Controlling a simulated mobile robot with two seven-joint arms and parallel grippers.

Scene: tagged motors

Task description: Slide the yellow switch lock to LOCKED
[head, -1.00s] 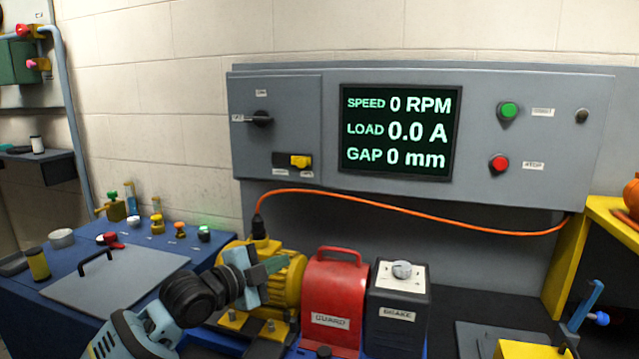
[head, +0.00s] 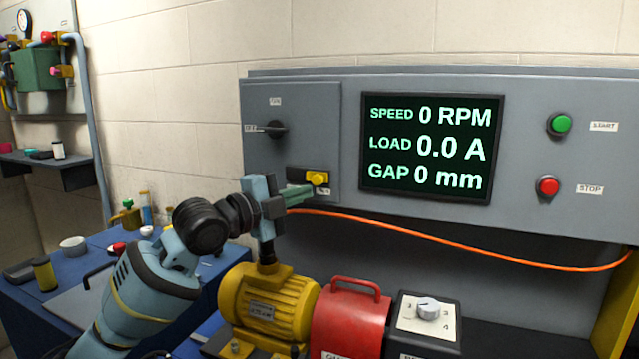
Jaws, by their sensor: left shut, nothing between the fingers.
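The yellow switch lock (head: 317,178) sits in a dark slot at the lower part of the grey switch panel (head: 310,110). My right gripper is not in view.
A yellow motor (head: 262,305), a red guard (head: 350,318) and a brake box (head: 445,311) stand below the panel. An orange cable (head: 450,243) runs across under the panel. The display (head: 430,148) and green start (head: 562,123) and red stop (head: 548,187) buttons are to the right.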

